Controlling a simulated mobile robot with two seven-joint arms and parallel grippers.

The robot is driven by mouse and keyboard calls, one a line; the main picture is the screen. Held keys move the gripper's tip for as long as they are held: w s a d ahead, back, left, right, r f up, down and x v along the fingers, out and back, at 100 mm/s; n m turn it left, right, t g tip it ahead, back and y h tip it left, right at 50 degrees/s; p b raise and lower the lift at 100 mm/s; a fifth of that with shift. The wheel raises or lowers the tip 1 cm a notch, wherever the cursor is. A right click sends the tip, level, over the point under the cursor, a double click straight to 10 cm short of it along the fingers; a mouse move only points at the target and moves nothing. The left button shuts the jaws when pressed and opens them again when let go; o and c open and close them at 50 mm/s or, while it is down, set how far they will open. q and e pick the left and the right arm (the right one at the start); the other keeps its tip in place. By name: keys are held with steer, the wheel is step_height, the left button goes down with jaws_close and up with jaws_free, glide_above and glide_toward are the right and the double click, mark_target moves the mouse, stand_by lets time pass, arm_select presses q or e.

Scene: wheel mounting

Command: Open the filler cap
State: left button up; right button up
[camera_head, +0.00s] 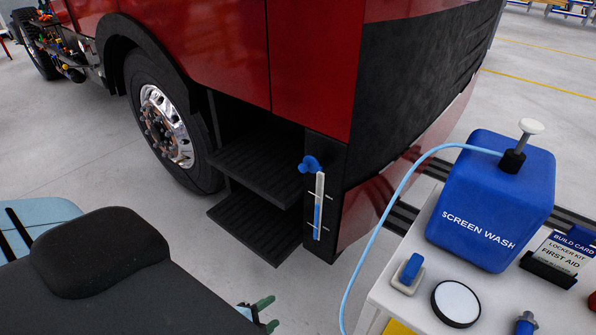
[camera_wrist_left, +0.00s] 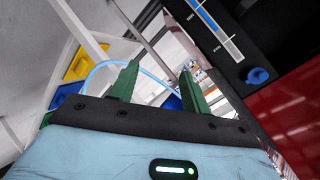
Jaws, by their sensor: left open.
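The blue filler cap (camera_head: 310,164) sits on the black panel at the truck's front corner, at the top of a level gauge (camera_head: 319,206) with blue fluid in it. The cap also shows in the left wrist view (camera_wrist_left: 257,76), at the upper right, apart from my fingers. My left gripper (camera_head: 264,309) is low at the bottom edge of the head view, below the cap and touching nothing that I can see. Its two green fingers (camera_wrist_left: 160,68) are spread and empty in the left wrist view. My right gripper is not in view.
A white table (camera_head: 400,300) at the right bears a blue screen wash container (camera_head: 495,200) with a pump. A light blue hose (camera_head: 382,215) arcs from it down past the table's left edge. Black steps (camera_head: 262,165) and a wheel (camera_head: 165,125) lie left of the cap.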

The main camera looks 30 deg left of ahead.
arm_select(q)
steer(key=w+a+r+m+t, duration=0.2)
steer(key=w+a+r+m, duration=0.25)
steer(key=w+m, duration=0.3)
steer(key=w+a+r+m+t, duration=0.2)
steer(key=w+a+r+m, duration=0.25)
steer(key=w+m, duration=0.3)
steer(key=m+t+h+b, duration=0.1)
steer(key=m+t, duration=0.1)
steer(key=m, duration=0.7)
glide_toward(302, 169)
steer(key=w, duration=0.6)
steer(key=shift+w+d+r, duration=0.1)
steer(key=shift+w+d, duration=0.05)
steer(key=shift+d, duration=0.05)
steer(key=shift+w+d, duration=0.1)
steer(key=shift+w, duration=0.9)
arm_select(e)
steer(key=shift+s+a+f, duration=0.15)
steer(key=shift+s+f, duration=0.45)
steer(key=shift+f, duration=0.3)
arm_select(q)
steer(key=c, duration=1)
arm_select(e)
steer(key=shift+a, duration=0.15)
